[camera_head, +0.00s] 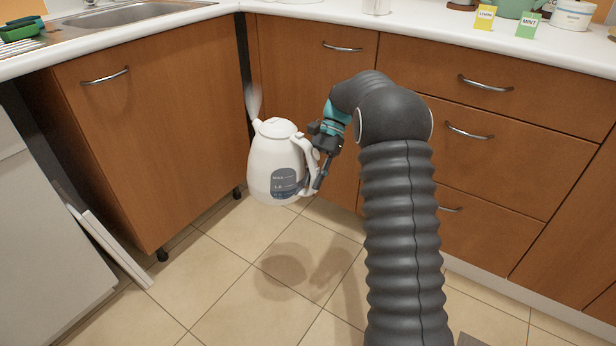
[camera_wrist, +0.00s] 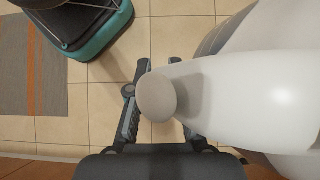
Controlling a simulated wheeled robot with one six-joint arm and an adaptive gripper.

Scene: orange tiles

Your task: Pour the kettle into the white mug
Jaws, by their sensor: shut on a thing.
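The white kettle (camera_head: 272,160) hangs upright in the air in front of the lower cabinets, with a grey label low on its side. A pale wisp like steam rises at its spout, at the upper left. My gripper (camera_head: 319,165) is shut on the kettle's handle, on the kettle's right side. In the wrist view the kettle (camera_wrist: 275,95) fills the right side, and its handle passes between the fingers of my gripper (camera_wrist: 159,66). A white cup-like vessel (camera_head: 376,6), possibly the white mug, stands on the counter at the top edge; its upper part is cut off.
The white counter (camera_head: 330,20) runs along the back above wooden drawers with metal handles. Yellow (camera_head: 485,16) and green (camera_head: 527,25) label cards, a green pot and a white canister (camera_head: 572,14) stand at right. A sink (camera_head: 130,13) is at left. The tiled floor below the kettle is clear.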

